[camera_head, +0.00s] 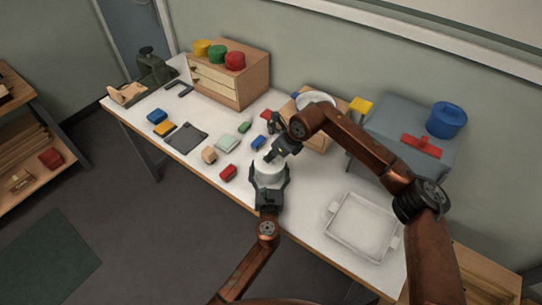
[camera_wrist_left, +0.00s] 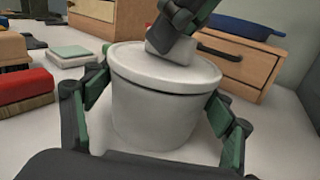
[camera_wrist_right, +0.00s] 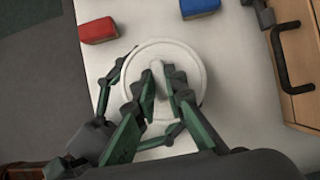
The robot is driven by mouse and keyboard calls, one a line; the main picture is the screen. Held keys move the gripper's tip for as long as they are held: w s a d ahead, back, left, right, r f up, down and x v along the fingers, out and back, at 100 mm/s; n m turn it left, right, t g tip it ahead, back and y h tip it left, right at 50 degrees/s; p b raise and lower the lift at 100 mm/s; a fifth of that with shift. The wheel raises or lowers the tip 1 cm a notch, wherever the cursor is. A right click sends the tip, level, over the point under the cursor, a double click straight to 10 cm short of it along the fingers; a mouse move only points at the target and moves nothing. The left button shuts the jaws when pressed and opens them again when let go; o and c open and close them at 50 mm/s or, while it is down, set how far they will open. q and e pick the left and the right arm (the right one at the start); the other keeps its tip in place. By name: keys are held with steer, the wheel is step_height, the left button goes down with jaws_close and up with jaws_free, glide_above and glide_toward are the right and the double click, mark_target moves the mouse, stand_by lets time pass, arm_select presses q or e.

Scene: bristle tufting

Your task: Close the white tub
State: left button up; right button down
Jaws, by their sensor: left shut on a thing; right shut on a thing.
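The white tub (camera_head: 266,180) stands upright at the table's front edge in the head view. My left gripper (camera_wrist_left: 157,98) has its fingers around the tub's sides in the left wrist view. A white round lid (camera_wrist_left: 170,70) lies over the tub's mouth, its rim at the tub's top; I cannot tell whether it is fully pressed down. My right gripper (camera_wrist_right: 160,80) is shut on the lid's raised handle from above. In the right wrist view the lid (camera_wrist_right: 187,58) covers the tub's opening and hides the inside.
A red block (camera_head: 228,172) and a blue block (camera_head: 258,142) lie near the tub. A wooden drawer unit (camera_head: 225,85) stands at the back left. A white tray (camera_head: 362,225) lies to the right. Some table surface between tub and tray is clear.

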steer(key=shift+s+d+f, duration=0.15)
steer(key=shift+f, duration=1)
stand_by(0.8)
steer(key=shift+r+h, duration=0.3)
steer(key=shift+r, duration=0.15)
steer(key=shift+w+a+r, duration=0.2)
steer(key=shift+r, duration=0.45)
stand_by(0.5)
